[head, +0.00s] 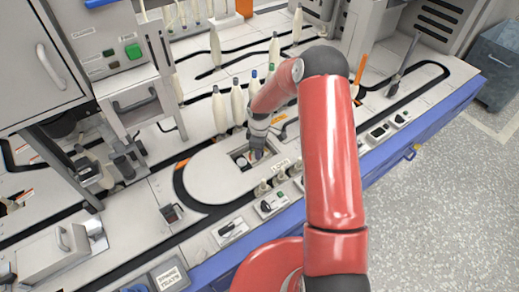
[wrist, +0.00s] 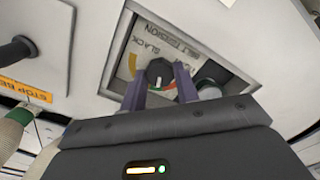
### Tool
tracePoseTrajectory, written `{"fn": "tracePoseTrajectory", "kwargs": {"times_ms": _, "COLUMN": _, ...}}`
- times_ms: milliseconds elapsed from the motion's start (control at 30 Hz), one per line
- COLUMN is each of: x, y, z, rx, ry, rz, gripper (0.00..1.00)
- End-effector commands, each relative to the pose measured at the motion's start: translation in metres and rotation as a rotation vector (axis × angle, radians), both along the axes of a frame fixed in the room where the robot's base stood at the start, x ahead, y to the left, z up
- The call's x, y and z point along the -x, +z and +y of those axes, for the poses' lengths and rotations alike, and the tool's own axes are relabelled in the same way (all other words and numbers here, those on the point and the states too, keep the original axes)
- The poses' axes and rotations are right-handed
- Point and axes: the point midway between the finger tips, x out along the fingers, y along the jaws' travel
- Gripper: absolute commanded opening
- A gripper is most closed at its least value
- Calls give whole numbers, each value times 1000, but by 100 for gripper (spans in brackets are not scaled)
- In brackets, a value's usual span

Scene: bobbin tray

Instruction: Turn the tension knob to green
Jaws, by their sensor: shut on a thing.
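The dark round tension knob (wrist: 160,72) sits in a recessed panel marked "BELT TENSION" and "SLACK" in the wrist view. A pale mark shows on the knob, but I cannot tell surely which colour it points at. A coloured dial surrounds it, with yellow (wrist: 133,65) on the left and red and green partly showing below, near the fingers. My gripper (wrist: 160,84) has its two purple-grey fingers on either side of the knob, shut on it. In the head view my gripper (head: 257,152) reaches down into the recess, and the knob is hidden there.
A dark round part (wrist: 208,88) stands right of the fingers in the recess. In the head view, pale bobbins (head: 220,110) stand behind my gripper, and small switch boxes (head: 268,205) line the front edge.

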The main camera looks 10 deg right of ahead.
Motion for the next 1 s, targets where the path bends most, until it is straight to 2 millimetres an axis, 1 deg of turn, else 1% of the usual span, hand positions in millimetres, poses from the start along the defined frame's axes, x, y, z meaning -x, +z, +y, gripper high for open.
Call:
{"fn": "tracePoseTrajectory", "kwargs": {"times_ms": 400, "x": 1, "y": -1, "z": 0, "rx": 1, "ry": 8, "rz": 3, "gripper": 8}}
{"fn": "tracePoseTrajectory", "kwargs": {"times_ms": 433, "x": 1, "y": -1, "z": 0, "rx": 1, "ry": 7, "rz": 3, "gripper": 32}}
{"fn": "tracePoseTrajectory", "kwargs": {"times_ms": 500, "x": 1, "y": -1, "z": -1, "rx": 0, "ry": 7, "rz": 1, "gripper": 41}}
{"fn": "tracePoseTrajectory", "kwargs": {"times_ms": 600, "x": 0, "y": -1, "z": 0, "rx": 0, "ry": 7, "rz": 1, "gripper": 52}}
{"fn": "tracePoseTrajectory", "kwargs": {"times_ms": 867, "x": 0, "y": 0, "z": 0, "rx": 0, "ry": 7, "rz": 0, "gripper": 52}}
{"fn": "tracePoseTrajectory", "kwargs": {"times_ms": 967, "x": 0, "y": 7, "z": 0, "rx": 0, "ry": 7, "rz": -1, "gripper": 52}}
{"fn": "tracePoseTrajectory", "kwargs": {"times_ms": 1000, "x": -1, "y": 13, "z": 0, "rx": 0, "ry": 7, "rz": -2, "gripper": 52}}
